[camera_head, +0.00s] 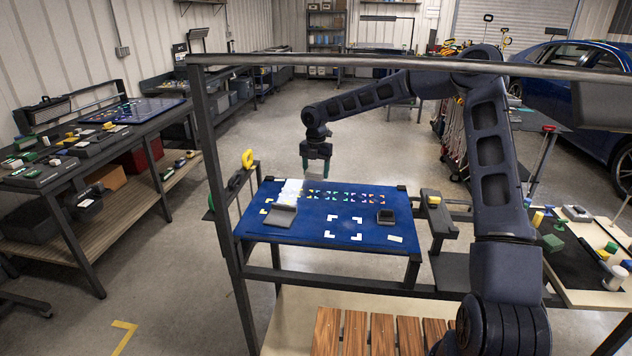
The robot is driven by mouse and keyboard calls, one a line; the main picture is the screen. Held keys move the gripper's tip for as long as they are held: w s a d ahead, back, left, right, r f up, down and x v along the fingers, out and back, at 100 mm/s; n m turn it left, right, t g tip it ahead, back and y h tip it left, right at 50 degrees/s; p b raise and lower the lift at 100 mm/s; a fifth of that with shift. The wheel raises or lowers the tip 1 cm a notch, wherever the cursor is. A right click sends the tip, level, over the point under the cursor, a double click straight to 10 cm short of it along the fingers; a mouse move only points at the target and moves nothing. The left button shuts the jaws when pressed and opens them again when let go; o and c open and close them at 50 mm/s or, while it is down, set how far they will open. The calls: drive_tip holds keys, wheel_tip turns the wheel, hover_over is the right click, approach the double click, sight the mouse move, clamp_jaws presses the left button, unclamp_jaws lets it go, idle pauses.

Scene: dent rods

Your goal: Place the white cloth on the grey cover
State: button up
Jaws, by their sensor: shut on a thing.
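My gripper (316,174) is above the back part of the blue work mat, pointing down. It is shut on a small pale thing (315,170) that looks like the white cloth; the fingers hide most of it. A white patch (291,190) lies on the mat left of the gripper; I cannot tell if it is cloth or marking. A flat grey piece (280,217), which looks like the grey cover, lies at the mat's left, in front of the white patch. My gripper is behind it and to its right, apart from it.
The blue mat (310,234) has white corner marks (343,228) around a bare patch and a row of coloured marks (350,197). A dark grey block (386,217) sits at right. A dark frame post (218,190) stands at left, with a yellow-handled item (247,159) beside it.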

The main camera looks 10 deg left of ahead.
sight(287, 222)
drive_tip(key=shift+r, duration=0.45)
drive_tip(key=s+a+f, duration=0.1)
drive_tip(key=s+a, duration=0.1)
drive_tip(key=s, duration=0.4)
drive_tip(key=s+a+f+n, duration=0.1)
drive_tip(key=s+a, duration=0.1)
drive_tip(key=s, duration=0.4)
drive_tip(key=s+a+f+n, duration=0.1)
drive_tip(key=s+a, duration=0.2)
drive_tip(key=s, duration=0.3)
drive_tip(key=shift+s, duration=0.25)
drive_tip(key=shift+s+f, duration=0.15)
drive_tip(key=shift+s, duration=0.1)
drive_tip(key=shift+f, duration=2.35)
drive_tip(key=shift+f, duration=0.15)
drive_tip(key=o, duration=1)
drive_tip(key=shift+c, duration=0.2)
